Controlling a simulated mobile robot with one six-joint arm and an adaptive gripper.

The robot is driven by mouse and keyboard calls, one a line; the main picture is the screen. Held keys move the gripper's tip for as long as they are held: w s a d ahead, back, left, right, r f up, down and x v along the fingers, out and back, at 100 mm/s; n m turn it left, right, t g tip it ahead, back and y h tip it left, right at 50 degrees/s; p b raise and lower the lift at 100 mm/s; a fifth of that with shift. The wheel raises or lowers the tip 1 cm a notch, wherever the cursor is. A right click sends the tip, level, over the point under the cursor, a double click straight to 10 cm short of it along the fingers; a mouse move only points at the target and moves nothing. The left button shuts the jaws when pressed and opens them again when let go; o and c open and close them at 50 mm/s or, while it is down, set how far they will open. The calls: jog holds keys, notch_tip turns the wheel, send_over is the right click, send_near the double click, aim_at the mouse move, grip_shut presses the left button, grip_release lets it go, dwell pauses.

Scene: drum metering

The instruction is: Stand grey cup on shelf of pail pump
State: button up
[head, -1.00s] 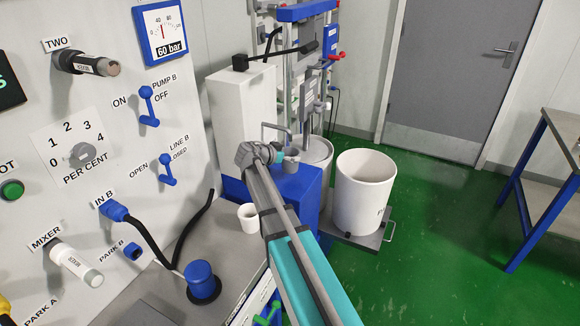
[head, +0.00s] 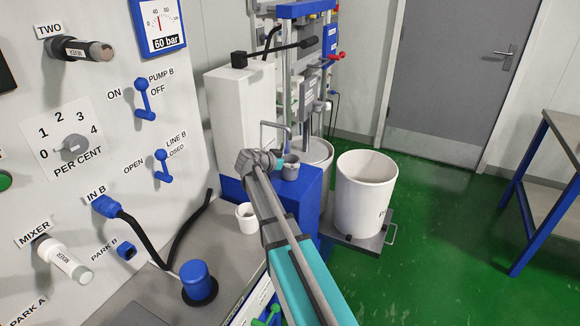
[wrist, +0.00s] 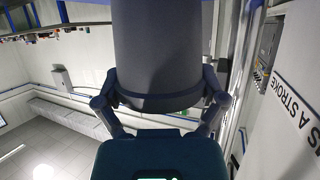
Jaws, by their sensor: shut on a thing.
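The grey cup (head: 291,169) is upright at the front of the pail pump (head: 240,115), just right of its bent spout. My gripper (head: 282,164) is shut on the cup from the left. In the wrist view the cup (wrist: 157,50) fills the top middle, with a finger on each side of its wall. The pump's blue shelf (head: 302,192) lies directly below the cup. I cannot tell whether the cup's base touches the shelf. My arm hides part of the shelf.
A white cup (head: 247,217) stands on the grey bench left of my arm. A white pail (head: 364,195) stands on a low platform to the right. The panel (head: 75,190) with levers and hoses is at the left. A blue-legged table (head: 550,180) is at the far right.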

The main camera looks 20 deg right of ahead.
jog(key=shift+f, duration=0.25)
jog(key=o, duration=0.8)
jog(key=shift+r, duration=0.15)
jog(key=shift+r, duration=0.1)
jog(key=shift+p+v, duration=2.35)
jog(key=shift+v, duration=3.65)
